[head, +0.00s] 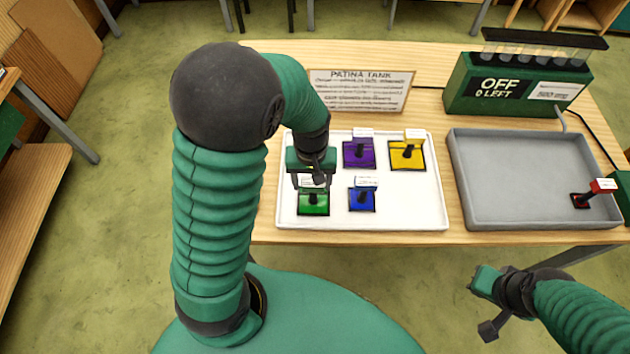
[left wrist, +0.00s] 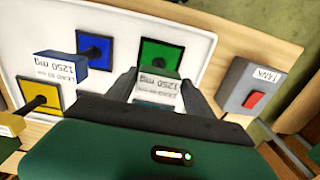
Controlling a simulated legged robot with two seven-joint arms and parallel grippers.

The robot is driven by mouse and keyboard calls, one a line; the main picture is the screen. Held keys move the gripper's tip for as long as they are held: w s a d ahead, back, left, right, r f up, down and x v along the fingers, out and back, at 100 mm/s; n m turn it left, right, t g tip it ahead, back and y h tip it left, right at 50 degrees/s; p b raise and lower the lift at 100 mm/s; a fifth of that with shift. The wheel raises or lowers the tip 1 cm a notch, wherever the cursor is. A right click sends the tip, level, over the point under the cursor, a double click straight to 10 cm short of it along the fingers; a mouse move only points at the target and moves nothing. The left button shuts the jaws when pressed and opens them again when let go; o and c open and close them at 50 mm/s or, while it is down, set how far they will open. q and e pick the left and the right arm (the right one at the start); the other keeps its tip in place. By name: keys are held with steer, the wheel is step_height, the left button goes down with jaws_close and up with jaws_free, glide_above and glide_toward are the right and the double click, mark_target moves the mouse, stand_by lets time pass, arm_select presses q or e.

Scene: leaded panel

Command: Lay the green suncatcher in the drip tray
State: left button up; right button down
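The green suncatcher (head: 313,208) lies at the near left of the white tray (head: 400,216), with a white-labelled block on its stem. My left gripper (head: 312,181) is directly above it, pointing down. In the left wrist view the green suncatcher (left wrist: 160,56) shows behind its labelled block, which sits between the two open fingers (left wrist: 160,92); they look apart from it. The grey drip tray (head: 520,216) is at the right and holds a red suncatcher (head: 582,200) at its near right. My right gripper (head: 488,305) is open and empty, in front of the table.
Blue (head: 362,200), purple (head: 359,153) and yellow (head: 407,155) suncatchers share the white tray. A sign (head: 360,90) and a green unit (head: 515,85) reading "OFF 0 LEFT" stand behind. A tank switch box (left wrist: 250,88) is beside the white tray. The grey tray's left and middle are clear.

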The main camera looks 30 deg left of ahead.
arm_select(q)
steer(key=shift+o, duration=0.8)
steer(key=shift+a+f, duration=0.1)
steer(key=shift+a, duration=0.35)
steer(key=shift+a+f, duration=0.1)
steer(key=shift+a, duration=0.5)
steer(key=shift+d, duration=0.15)
steer(key=r, duration=0.2)
steer(key=d+r, duration=0.1)
steer(key=r, duration=0.2)
steer(key=shift+w+d, duration=0.15)
steer(key=shift+d, duration=0.05)
step_height(320, 180, up, 7)
steer(key=s+d+f+m+t, duration=0.2)
steer(key=s+d+f+m, duration=0.1)
steer(key=f+m, duration=0.3)
steer(key=shift+s+d+f+t+p, duration=0.2)
steer(key=shift+s+f+t+p, duration=0.15)
steer(key=shift+s+f, duration=0.35)
arm_select(e)
steer(key=shift+a+r, duration=0.55)
steer(key=shift+a, duration=0.25)
arm_select(q)
steer(key=shift+s+d+r, duration=0.15)
steer(key=shift+d+r, duration=0.1)
steer(key=shift+d, duration=0.1)
arm_select(e)
steer(key=shift+d, duration=0.3)
